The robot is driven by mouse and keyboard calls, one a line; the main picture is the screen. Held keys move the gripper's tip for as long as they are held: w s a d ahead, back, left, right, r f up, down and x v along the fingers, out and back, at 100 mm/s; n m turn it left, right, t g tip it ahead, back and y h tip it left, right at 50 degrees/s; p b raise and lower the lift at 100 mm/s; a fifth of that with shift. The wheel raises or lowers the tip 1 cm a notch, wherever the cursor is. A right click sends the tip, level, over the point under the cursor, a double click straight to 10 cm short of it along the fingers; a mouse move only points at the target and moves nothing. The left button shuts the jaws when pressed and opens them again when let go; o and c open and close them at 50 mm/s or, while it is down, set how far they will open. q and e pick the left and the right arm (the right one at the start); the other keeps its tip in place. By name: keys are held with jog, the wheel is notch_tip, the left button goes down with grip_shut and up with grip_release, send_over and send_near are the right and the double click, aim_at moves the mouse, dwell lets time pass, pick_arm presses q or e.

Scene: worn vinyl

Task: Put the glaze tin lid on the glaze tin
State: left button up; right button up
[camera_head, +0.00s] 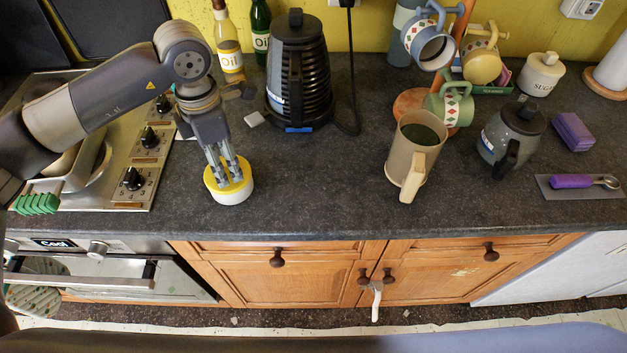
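A short round white tin (233,197), which I take for the glaze tin, stands on the dark counter in front of the black kettle. A yellow disc (211,182), which looks like its lid, is at the top of the white body. I cannot tell whether it is fully seated. My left gripper (230,184) points down over the middle of the yellow top, its fingertips at or just above it with a narrow gap between them. The fingers hide the centre, so I cannot tell whether they hold anything. My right gripper is not in view.
A black kettle (298,75) and oil bottles (227,45) stand behind. The hob (115,185) is at the left. A beige jug (413,150), mug tree (411,101), grey pot (513,130) and purple-handled scoop (571,181) are to the right. The counter between tin and jug is clear.

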pick_arm(q)
jog(key=shift+r, duration=0.1)
dwell(0.5)
jog(key=shift+r+p, duration=1.9)
jog(key=shift+r, duration=2)
notch_tip(320, 180, up, 12)
